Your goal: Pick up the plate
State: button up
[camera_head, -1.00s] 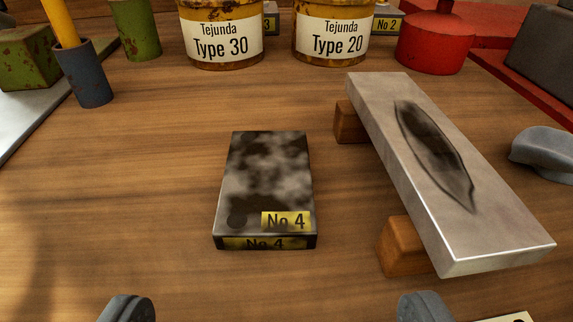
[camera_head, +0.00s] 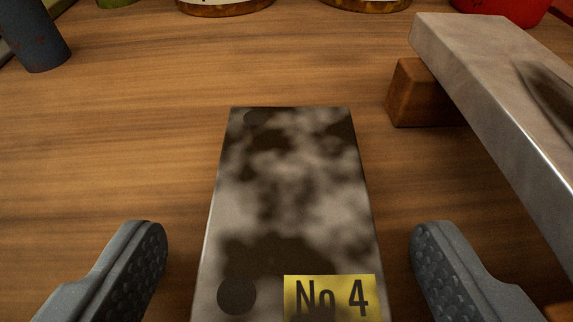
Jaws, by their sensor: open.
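The plate (camera_head: 290,200) is a flat grey block with dark mottled stains and a yellow "No 4" label (camera_head: 330,298) at its near end. It lies on the wooden table, and its near edge is cut off by the bottom of the view. My gripper (camera_head: 288,265) is open. One finger is on each side of the plate's near half, with a visible gap on both sides. Nothing is held between the fingers.
A long pale metal slab (camera_head: 490,90) rests raised on a wooden block (camera_head: 425,95) close to my right finger. A blue-grey cup (camera_head: 35,35) stands at the far left. Tins (camera_head: 225,6) and a red object (camera_head: 505,8) are at the back. Bare table (camera_head: 110,130) lies to the left.

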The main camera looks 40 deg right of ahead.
jog(key=shift+c, duration=0.2)
jog(key=c, duration=1.4)
jog(key=shift+c, duration=0.2)
jog(key=shift+r, duration=0.15)
